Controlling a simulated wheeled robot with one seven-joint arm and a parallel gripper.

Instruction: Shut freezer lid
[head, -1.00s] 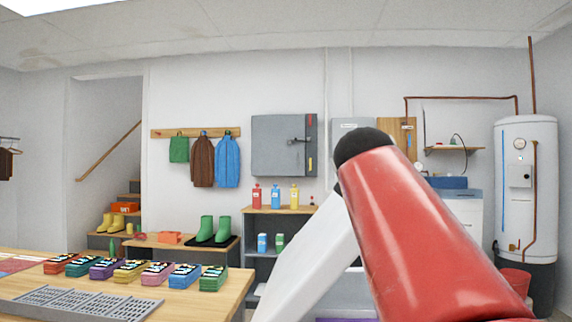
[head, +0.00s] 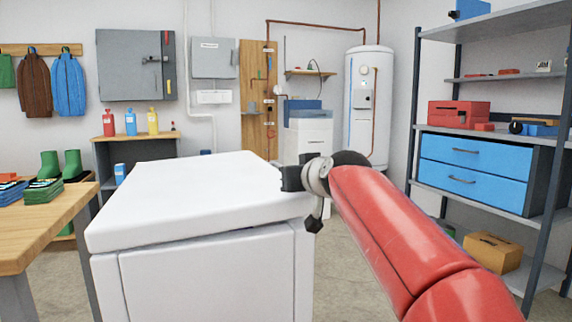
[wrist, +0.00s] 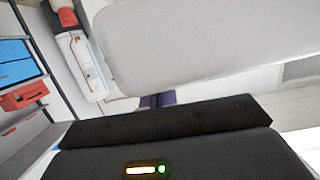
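The white chest freezer (head: 210,280) stands in front of me in the head view. Its thick white lid (head: 190,195) lies across the top, close to level. A dark line runs under the lid's front edge; I cannot tell whether it is a gap or shadow. My gripper (head: 292,178) is at the lid's right edge, close to or touching it. Its fingers are small and dark there, so their opening is unclear. In the wrist view a pale rounded slab, apparently the lid (wrist: 200,45), lies close to the dark gripper body (wrist: 170,125).
A wooden table (head: 45,225) stands close on the freezer's left. A metal shelf rack (head: 548,155) with blue drawers (head: 470,170) is on the right. A white water heater (head: 368,110) stands behind. Bare floor shows between freezer and rack.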

